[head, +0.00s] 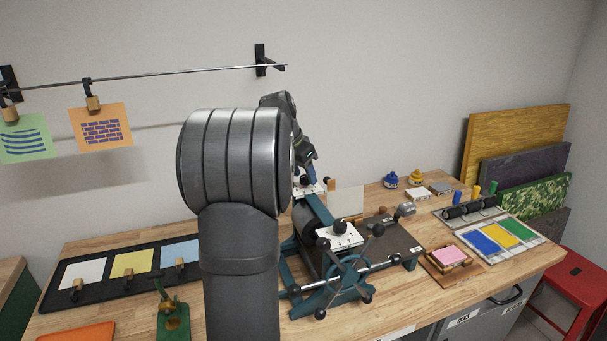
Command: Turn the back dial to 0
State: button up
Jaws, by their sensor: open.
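The printing press (318,262) stands on the wooden bench, with a spoked wheel at its near side. The back dial (319,187) is at the far end of its top beam, with a white plate partly hidden by my arm and gripper. Its reading is too small and covered to tell. The front dial (338,236) has a white plate and dark knob at the near end. My gripper (310,178) is open, pointing down at or just above the back dial. I cannot tell whether it touches the knob; its fingers are small and partly hidden.
My arm hides the middle of the bench (120,240). Left are a black tray (95,279) of coloured cards and a green stand (173,315). Right are a pink pad (447,255), an ink tray (500,238) and a roller (470,208). Prints hang from a rail (180,74).

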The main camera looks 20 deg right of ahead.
jog(key=shift+d+f, duration=0.1)
jog(key=shift+f, duration=0.2)
jog(key=c, duration=1)
